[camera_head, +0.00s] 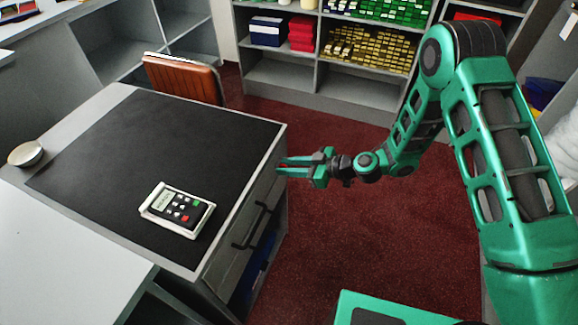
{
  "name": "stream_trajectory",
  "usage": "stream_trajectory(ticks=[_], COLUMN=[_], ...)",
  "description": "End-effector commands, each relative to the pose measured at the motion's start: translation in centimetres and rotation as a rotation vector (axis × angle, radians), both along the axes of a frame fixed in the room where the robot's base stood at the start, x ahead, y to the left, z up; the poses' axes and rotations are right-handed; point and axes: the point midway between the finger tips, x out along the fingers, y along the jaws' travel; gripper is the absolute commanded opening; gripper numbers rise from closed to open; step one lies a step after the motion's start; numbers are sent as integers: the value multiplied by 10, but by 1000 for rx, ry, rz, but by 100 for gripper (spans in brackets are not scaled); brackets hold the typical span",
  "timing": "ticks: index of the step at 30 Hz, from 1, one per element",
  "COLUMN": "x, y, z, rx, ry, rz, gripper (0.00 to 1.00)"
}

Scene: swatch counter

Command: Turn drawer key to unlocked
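The counter's drawer front (229,266) is the grey side panel below the dark counter top, with dark bar handles (243,236). I cannot make out the drawer key or its lock; it may be small or hidden near my fingertips. My green gripper (281,167) is level with the upper far part of the drawer front and points left at it. Whether the fingertips touch the front cannot be told.
A card terminal (177,210) lies on the dark counter mat (130,150). A round silver lid (25,154) sits at the left edge. A brown chair (184,78) stands behind the counter, with shelves (283,75) beyond. Red carpet (345,235) right of the drawers is clear.

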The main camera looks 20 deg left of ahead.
Motion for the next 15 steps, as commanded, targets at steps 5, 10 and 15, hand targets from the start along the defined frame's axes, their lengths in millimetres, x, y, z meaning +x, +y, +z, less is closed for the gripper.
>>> stream_trajectory(ticks=[5,10,15], x=[0,0,0], y=[0,0,0], z=[0,0,0], rx=[-1,-1,-1], ry=[0,0,1], rz=[0,0,0], gripper=[26,0,0])
